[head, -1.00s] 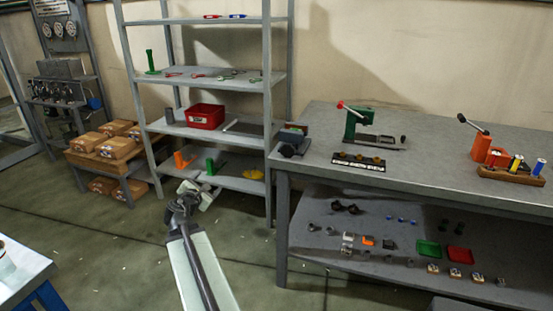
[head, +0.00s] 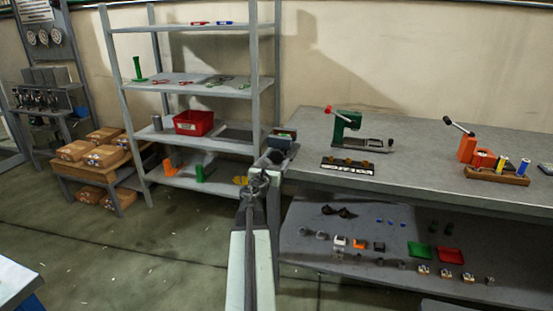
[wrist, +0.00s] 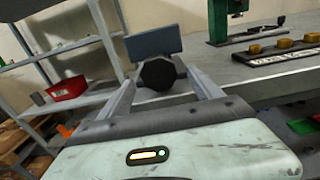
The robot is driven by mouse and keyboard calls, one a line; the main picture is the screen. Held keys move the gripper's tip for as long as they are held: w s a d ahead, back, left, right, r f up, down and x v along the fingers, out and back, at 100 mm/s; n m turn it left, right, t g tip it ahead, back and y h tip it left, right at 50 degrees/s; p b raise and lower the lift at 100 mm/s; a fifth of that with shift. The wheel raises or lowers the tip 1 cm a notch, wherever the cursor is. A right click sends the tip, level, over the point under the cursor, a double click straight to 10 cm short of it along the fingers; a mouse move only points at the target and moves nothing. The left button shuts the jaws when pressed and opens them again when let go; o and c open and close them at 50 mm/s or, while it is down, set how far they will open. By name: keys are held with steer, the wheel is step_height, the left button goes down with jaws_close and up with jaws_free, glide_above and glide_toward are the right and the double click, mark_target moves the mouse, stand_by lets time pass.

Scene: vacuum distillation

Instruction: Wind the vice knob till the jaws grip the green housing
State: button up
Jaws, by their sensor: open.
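The vice (head: 281,141) is fixed at the left end of the long grey bench; its blue-grey jaw block (wrist: 153,42) also shows in the wrist view. Its dark, many-sided knob (wrist: 158,74) faces my wrist camera. My gripper (wrist: 162,76) is open, with one finger on each side of the knob in that view. I cannot tell whether the fingers reach around it or stop short; no contact is clear. In the head view my gripper (head: 262,178) is at the bench's left end, just below the vice. I cannot make out the green housing at the vice.
A green press (head: 347,127) and a black strip with several brass knobs (head: 348,167) stand right of the vice. An orange lever tool (head: 468,148) is farther right. A shelf rack (head: 185,142) with a red bin (head: 193,122) stands left. The bench's lower shelf holds small parts.

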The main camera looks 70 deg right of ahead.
mark_target(276, 158)
steer(key=d, duration=0.4)
steer(key=shift+w, duration=0.15)
steer(key=c, duration=1.3)
steer(key=m, duration=0.3)
steer(key=shift+c, duration=0.2)
steer(key=o, duration=1.3)
steer(key=shift+o, duration=0.2)
steer(key=shift+w, duration=0.1)
